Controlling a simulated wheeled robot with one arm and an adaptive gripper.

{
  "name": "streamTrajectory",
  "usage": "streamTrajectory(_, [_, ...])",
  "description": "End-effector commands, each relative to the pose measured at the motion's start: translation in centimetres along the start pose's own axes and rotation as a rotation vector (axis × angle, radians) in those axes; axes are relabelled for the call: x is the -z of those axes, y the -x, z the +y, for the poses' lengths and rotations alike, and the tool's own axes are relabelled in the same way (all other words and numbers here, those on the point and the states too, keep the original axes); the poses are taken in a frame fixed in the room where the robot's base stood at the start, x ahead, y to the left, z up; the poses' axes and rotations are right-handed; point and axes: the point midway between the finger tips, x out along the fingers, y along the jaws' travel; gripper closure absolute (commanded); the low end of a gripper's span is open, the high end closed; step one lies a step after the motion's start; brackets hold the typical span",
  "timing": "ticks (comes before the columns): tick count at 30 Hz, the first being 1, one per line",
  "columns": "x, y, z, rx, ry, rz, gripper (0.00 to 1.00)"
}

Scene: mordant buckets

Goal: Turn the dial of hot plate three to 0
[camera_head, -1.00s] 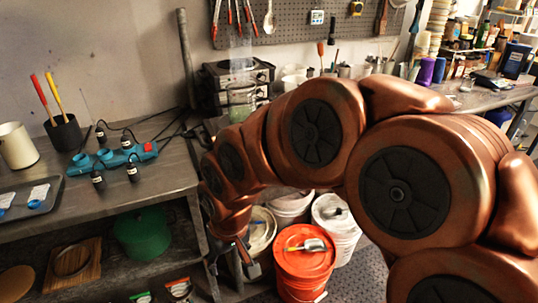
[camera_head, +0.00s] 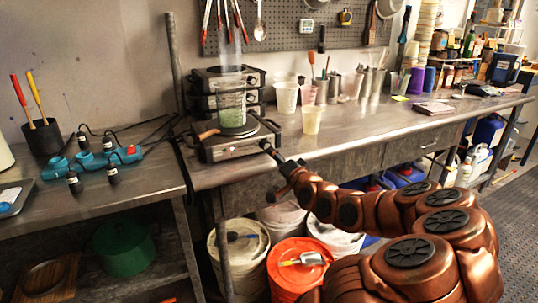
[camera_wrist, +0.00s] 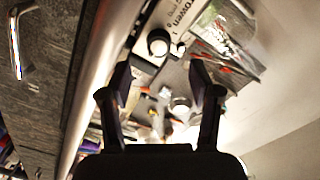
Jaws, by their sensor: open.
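The front hot plate (camera_head: 222,153) stands on the bench with a tall glass vessel (camera_head: 232,118) of green contents on top. Its dark dial (camera_head: 265,144) is at the right end of its front face. My gripper (camera_head: 272,151) is close in front of that dial, coming from the lower right. In the wrist view, the round black dial (camera_wrist: 158,42) sits on a pale panel with printed lettering. My gripper's two fingers (camera_wrist: 160,72) are apart, with the dial beyond and between their tips. I cannot tell whether they touch it. The dial's setting and the hot plate's number are not readable.
More hot plates (camera_head: 213,87) are stacked behind. A clear cup (camera_head: 311,120) and other vessels stand to the right on the bench. A blue power strip (camera_head: 105,162) with black plugs lies at left. An orange bucket (camera_head: 290,277) and pale buckets stand below the bench edge.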

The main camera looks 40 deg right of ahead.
Motion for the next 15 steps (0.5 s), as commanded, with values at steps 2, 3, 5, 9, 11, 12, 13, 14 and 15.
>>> streamTrajectory(2, [0.5, 0.0, 0.4, 0.005, -0.009, 0.017, 0.37])
streamTrajectory(3, [0.6, -0.1, 0.4, 0.006, -0.011, 0.019, 0.37])
streamTrajectory(5, [0.6, -0.4, 0.3, 0.007, -0.011, 0.018, 0.37])
streamTrajectory(9, [0.5, -1.5, 0.3, 0.006, -0.009, 0.016, 0.37])
streamTrajectory(11, [0.6, -2.1, 0.3, 0.005, -0.008, 0.017, 0.37])
streamTrajectory(12, [0.6, -2.5, 0.2, 0.005, -0.007, 0.017, 0.37])
streamTrajectory(13, [0.6, -2.8, 0.2, 0.005, -0.007, 0.017, 0.37])
streamTrajectory(14, [0.6, -3.1, 0.2, 0.005, -0.007, 0.016, 0.37])
streamTrajectory(15, [0.6, -3.5, 0.2, 0.005, -0.008, 0.016, 0.37])
